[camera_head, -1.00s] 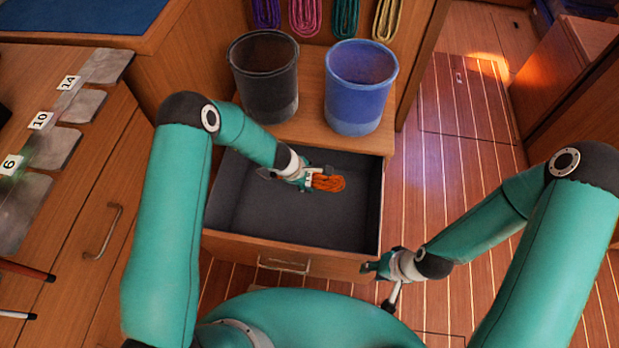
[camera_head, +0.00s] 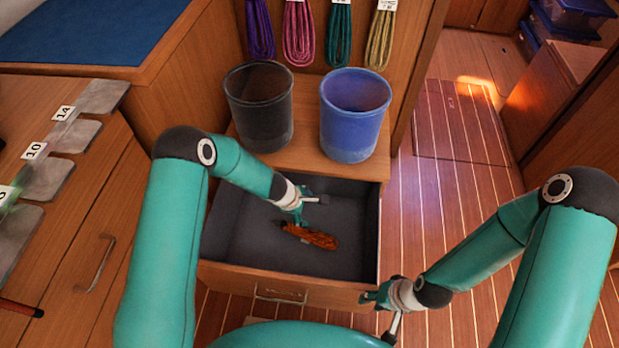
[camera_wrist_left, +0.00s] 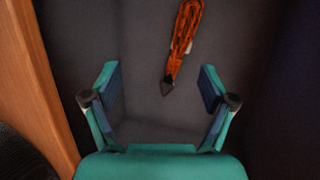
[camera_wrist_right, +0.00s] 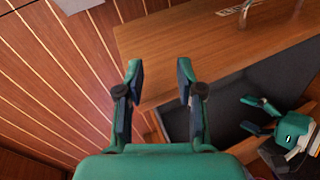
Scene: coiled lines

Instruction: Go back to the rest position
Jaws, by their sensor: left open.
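My left gripper (camera_head: 309,202) is open and empty, inside or just above the open drawer (camera_head: 240,220). An orange coiled line (camera_head: 318,238) lies on the drawer's dark floor, apart from the fingers. In the left wrist view the orange coil (camera_wrist_left: 186,32) lies beyond the open fingertips (camera_wrist_left: 160,80), with a dark tip toward me. My right gripper (camera_head: 372,298) is at the drawer's front right corner. In the right wrist view its fingers (camera_wrist_right: 158,75) are spread with nothing between them, near the wooden drawer front (camera_wrist_right: 200,45).
A black bin (camera_head: 260,110) and a blue bin (camera_head: 353,120) stand behind the drawer. Purple, pink, green and yellow coils (camera_head: 299,35) hang on the wall above. Numbered plates (camera_head: 75,135) lie on the left counter. Floor (camera_head: 455,210) is clear at right.

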